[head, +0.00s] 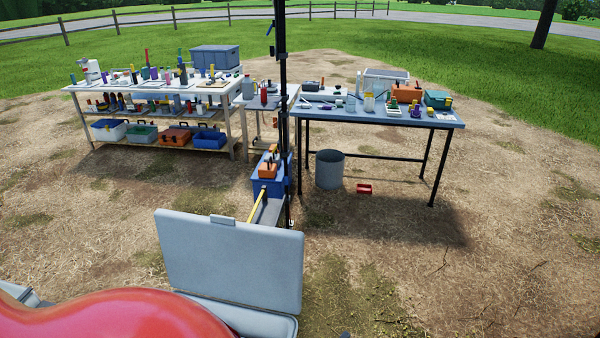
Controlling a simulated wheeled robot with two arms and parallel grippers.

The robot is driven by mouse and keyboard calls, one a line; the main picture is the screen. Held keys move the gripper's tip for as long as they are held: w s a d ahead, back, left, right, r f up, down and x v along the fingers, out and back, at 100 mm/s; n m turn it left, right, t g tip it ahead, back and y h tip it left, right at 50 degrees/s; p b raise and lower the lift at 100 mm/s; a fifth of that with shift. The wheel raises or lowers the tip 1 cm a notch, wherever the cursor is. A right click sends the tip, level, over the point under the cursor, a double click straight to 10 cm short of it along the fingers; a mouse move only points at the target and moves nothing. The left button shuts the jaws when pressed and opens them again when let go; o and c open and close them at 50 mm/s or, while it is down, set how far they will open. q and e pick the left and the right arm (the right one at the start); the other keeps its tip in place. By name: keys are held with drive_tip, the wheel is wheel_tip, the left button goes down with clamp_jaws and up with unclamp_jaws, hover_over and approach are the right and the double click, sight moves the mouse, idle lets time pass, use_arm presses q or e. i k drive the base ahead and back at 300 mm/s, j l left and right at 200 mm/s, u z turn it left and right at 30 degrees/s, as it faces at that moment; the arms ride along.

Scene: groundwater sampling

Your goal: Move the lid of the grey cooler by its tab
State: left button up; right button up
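The grey cooler (245,314) is at the bottom centre, close to me, and only part of its body shows. Its lid (230,262) stands open, nearly upright, with the flat face towards me. A small tab (222,220) sticks up from the middle of the lid's top edge. A large smooth red shape covers the lower left and hides the left part of the cooler. Neither of my grippers can be made out, and nothing is seen touching the tab.
A black pole rises behind the lid beside a blue box (268,187) with orange items. A blue-topped table (440,121) stands at right, with a grey bin (329,170) and red tray (364,188) below. A loaded shelf (85,88) is at left. Ground right of the cooler is clear.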

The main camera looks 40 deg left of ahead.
sight(223, 257)
drive_tip(key=i+l+u, duration=0.2)
drive_tip(key=i, duration=0.25)
drive_tip(key=i+l+u, duration=0.15)
drive_tip(key=i, duration=0.3)
drive_tip(key=i+l+u, duration=0.2)
drive_tip(key=i, duration=0.2)
drive_tip(key=i+u, duration=0.25)
drive_tip(key=u, duration=0.2)
drive_tip(key=i+l+u, duration=0.1)
drive_tip(key=i+u, duration=0.2)
drive_tip(key=u, duration=0.15)
drive_tip(key=i+l+u, duration=0.2)
drive_tip(key=u, duration=0.2)
drive_tip(key=i+l+u, duration=0.25)
drive_tip(key=u, duration=0.2)
drive_tip(key=i+l+u, duration=0.15)
drive_tip(key=l+u, duration=0.3)
drive_tip(key=j, duration=0.1)
